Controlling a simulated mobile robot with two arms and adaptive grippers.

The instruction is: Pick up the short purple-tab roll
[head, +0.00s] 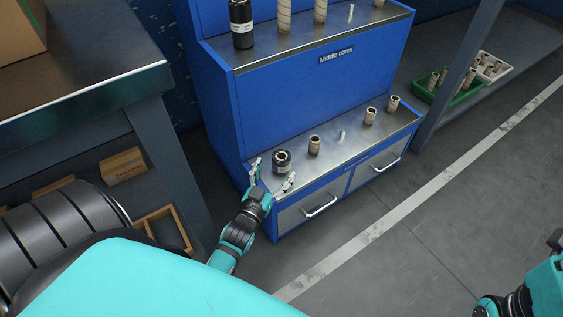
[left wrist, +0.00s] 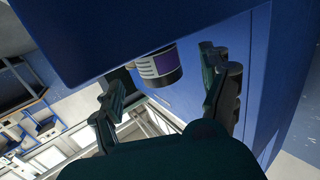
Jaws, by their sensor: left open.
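A short black roll (head: 282,161) stands upright on the lower steel shelf, at its left end. My left gripper (head: 272,172) is open and empty at the shelf's front left corner, its fingers spread just in front of the roll. In the left wrist view, a short roll with a purple and white label (left wrist: 158,66) shows between my open left gripper's fingers (left wrist: 170,88), partly hidden by a blue edge. I cannot see any contact with it. My right arm shows only at the lower right edge of the head view; its gripper is not visible.
The lower shelf (head: 330,155) also holds small beige rolls (head: 314,145) and a peg (head: 341,137). Above it, the upper shelf (head: 300,47) holds a taller black roll (head: 241,25). A dark table (head: 90,80) stands left. A green crate (head: 452,92) is right. The floor in front is clear.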

